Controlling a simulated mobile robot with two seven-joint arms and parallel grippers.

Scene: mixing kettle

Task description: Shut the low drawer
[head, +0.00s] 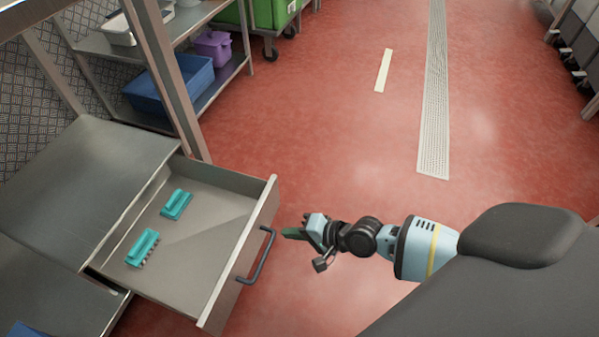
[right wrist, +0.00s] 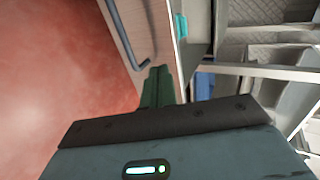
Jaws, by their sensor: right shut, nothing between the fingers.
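The low drawer (head: 205,215) is pulled open from a metal cabinet on the left in the head view. Its dark bar handle (head: 258,258) is on the front panel. Two teal brushes (head: 176,204) (head: 142,247) lie inside. My right gripper (head: 288,233) is shut and empty, just right of the drawer front near the handle's far end. In the right wrist view the green fingers (right wrist: 157,86) are together beside the drawer front (right wrist: 150,28), with the handle (right wrist: 128,38) beyond them. I cannot tell whether the fingers touch the panel. My left gripper is not in view.
A metal shelf rack behind the drawer holds a blue bin (head: 172,88) and a purple container (head: 213,47). A green wheeled cart (head: 268,14) stands at the back. The red floor (head: 330,140) is open, with a drain grate (head: 435,110) along it.

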